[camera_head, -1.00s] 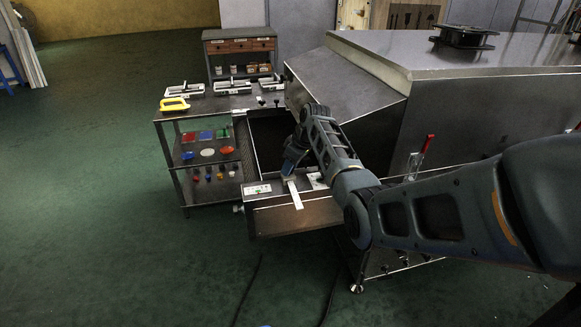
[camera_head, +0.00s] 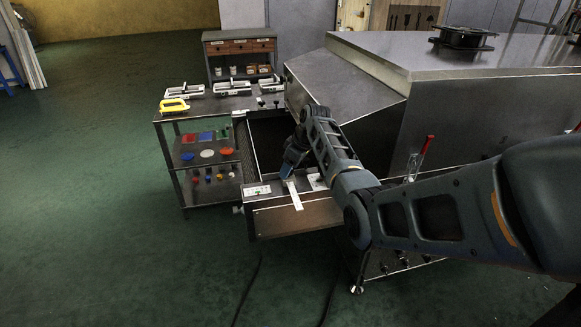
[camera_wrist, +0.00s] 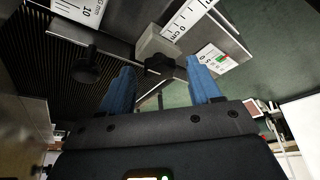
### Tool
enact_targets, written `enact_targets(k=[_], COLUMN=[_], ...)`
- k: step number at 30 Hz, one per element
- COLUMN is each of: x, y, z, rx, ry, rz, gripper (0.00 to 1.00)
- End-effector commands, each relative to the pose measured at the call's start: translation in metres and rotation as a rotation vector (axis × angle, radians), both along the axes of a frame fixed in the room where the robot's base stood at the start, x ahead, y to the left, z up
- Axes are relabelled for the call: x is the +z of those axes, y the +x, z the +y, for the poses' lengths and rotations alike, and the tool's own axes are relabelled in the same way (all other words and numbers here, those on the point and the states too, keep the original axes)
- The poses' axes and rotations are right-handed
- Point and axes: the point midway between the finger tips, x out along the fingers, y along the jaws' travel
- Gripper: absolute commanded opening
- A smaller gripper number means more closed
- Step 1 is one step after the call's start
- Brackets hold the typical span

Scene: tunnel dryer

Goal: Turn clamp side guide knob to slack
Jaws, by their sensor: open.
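A black lobed knob (camera_wrist: 159,65) sits on a pale grey block beside a white centimetre scale (camera_wrist: 188,20) in the wrist view. A second black knob (camera_wrist: 88,68) is further left, near another scale. I cannot tell from markings which one is the clamp knob. My gripper (camera_wrist: 158,68) has its two blue fingers apart, with the lobed knob showing between their tips. I cannot tell whether they touch it. In the head view my gripper (camera_head: 288,172) is low over the machine's infeed end, and the knob is hidden there.
A white label with a green mark (camera_wrist: 220,59) lies right of the knob. The dryer's metal housing (camera_head: 350,85) rises behind my arm. A shelf cart (camera_head: 205,106) with white devices and a yellow-handled item stands left. Open green floor lies in front.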

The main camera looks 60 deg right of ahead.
Motion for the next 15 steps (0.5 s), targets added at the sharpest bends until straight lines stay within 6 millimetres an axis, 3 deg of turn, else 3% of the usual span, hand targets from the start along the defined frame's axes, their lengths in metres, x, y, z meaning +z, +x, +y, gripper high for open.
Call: enact_targets(k=[5,15], x=[0.011,0.058], y=[-0.004,-0.024], z=[-0.001,0.001], rx=[-0.001,-0.001], ry=[-0.002,-0.002], rz=[-0.002,-0.002], gripper=[0.63,0.63])
